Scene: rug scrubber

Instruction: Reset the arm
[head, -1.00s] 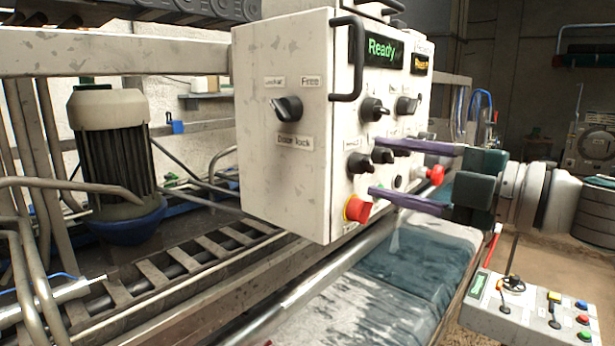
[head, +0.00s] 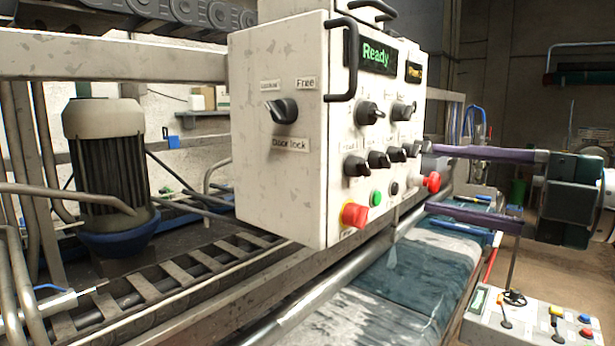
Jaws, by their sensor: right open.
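My right gripper (head: 428,178) comes in from the right, with two purple fingers spread apart and nothing between them. Its fingertips are beside the right edge of the white control box (head: 275,190), close to the red knob (head: 431,183) there. The box's green display (head: 377,55) reads "Ready". Its front carries several black knobs, a green button (head: 376,198) and a red button (head: 354,214) at the lower left. A black door lock knob (head: 281,110) is on the left side face, near a "Free" label. My left gripper is out of view.
A small control panel (head: 530,325) with a joystick and coloured buttons stands at the lower right. A wet rug (head: 415,270) lies under the metal rail. A motor (head: 107,165) stands at the left. Open floor lies at the right.

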